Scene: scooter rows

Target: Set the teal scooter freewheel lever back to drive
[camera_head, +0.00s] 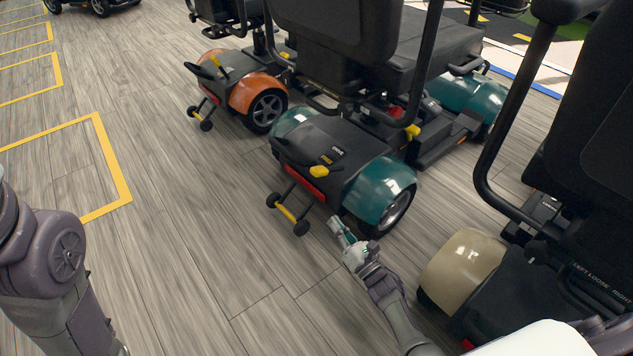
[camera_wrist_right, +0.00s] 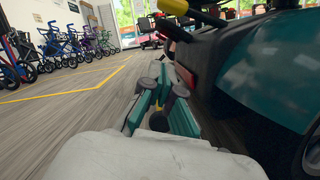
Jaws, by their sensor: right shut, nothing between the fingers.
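The teal scooter (camera_head: 379,191) stands in the middle of the head view with its rear towards me. A lever with a yellow tip (camera_head: 318,171) sits on its black rear deck, near a small white and a yellow label. Which label it is set to is too small to tell. In the right wrist view a yellow tip on a black bar (camera_wrist_right: 174,7) shows at the top edge, above the gripper. My right gripper (camera_head: 337,226) is shut and empty, low behind the scooter's rear right wheel, apart from the lever. My left gripper is out of view.
An orange scooter (camera_head: 255,93) stands to the left and a beige one (camera_head: 462,262) close on the right. Anti-tip wheels with a yellow bar (camera_head: 285,214) stick out behind the teal scooter. The wooden floor at left, with yellow markings (camera_head: 112,165), is clear.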

